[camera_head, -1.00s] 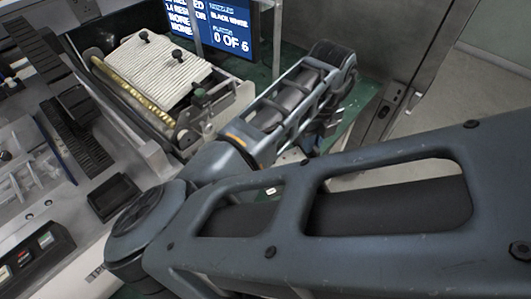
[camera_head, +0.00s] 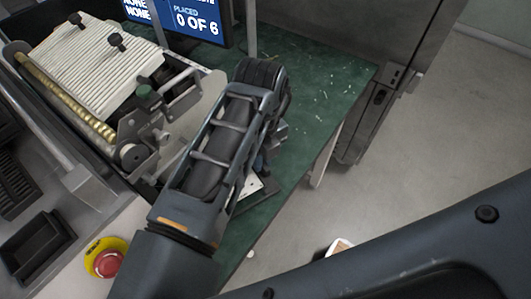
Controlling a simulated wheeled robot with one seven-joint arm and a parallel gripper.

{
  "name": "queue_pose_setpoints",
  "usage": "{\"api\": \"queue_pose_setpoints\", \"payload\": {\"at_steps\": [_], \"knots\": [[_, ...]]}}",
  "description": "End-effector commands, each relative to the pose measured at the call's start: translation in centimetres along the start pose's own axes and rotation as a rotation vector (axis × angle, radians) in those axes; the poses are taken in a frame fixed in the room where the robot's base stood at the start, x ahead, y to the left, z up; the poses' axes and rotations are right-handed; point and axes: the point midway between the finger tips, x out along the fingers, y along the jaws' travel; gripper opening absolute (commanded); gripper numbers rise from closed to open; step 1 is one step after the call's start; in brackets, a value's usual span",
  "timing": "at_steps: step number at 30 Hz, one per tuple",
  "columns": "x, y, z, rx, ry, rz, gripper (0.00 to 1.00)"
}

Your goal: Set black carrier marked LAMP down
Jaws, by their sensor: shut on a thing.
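My gripper (camera_head: 263,163) is mostly hidden behind my own forearm and wrist, low over the green work surface (camera_head: 310,110). It is shut on a flat black carrier (camera_head: 268,191), of which only a dark edge shows below the wrist. A white patch shows beside that edge. No LAMP marking can be read from here. I cannot tell whether the carrier touches the green surface or hangs just above it.
A machine with a ribbed white top (camera_head: 85,65) and a brass roller stands left of my arm. A screen (camera_head: 185,18) reads PLACED 0 OF 6. A red stop button (camera_head: 107,263) is at the lower left. Green surface is free toward the right, up to its edge.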

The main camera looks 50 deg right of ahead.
Motion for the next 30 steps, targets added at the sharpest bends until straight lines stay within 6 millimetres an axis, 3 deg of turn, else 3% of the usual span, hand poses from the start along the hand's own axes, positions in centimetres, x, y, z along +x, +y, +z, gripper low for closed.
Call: {"api": "queue_pose_setpoints", "payload": {"at_steps": [13,14,21,30], "knots": [[0.54,0.06,-0.04,0.001,0.000,0.000,0.00],[0.40,0.05,-0.04,0.001,0.000,0.000,0.17],[0.37,0.04,-0.04,0.001,0.000,0.000,0.40],[0.05,0.02,-0.04,0.000,0.000,-0.001,0.40]]}}
